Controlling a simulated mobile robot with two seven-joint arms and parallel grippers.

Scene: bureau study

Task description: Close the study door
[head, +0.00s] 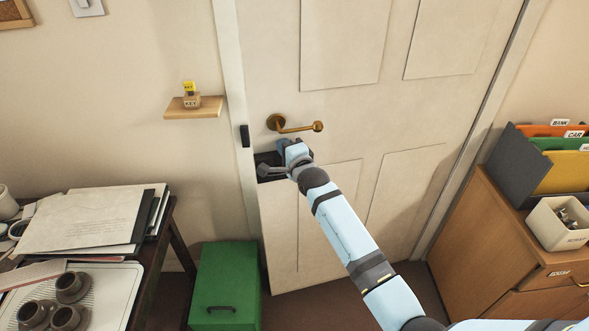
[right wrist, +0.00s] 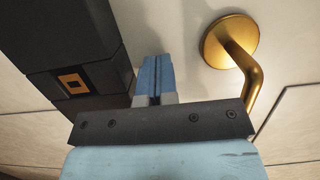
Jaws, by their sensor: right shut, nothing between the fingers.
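The cream panelled study door (head: 340,120) stands in its frame in the head view. Its left edge lies close along the frame's left post (head: 230,70), and I see no clear gap, though my gripper hides part of that edge. A brass lever handle (head: 298,125) is on the door's left side; it also shows in the right wrist view (right wrist: 232,45). My right gripper (head: 283,146) is shut and empty, just below the handle near the door's left edge. Its blue fingers (right wrist: 154,76) point toward the door; contact cannot be told. My left gripper is not in view.
A dark block with a brass square (right wrist: 72,82) is left of the fingers. A green box (head: 225,275) stands on the floor left of the door. A desk with papers (head: 90,220) is at left, a wooden cabinet (head: 480,235) at right. A small shelf (head: 195,107) is on the wall.

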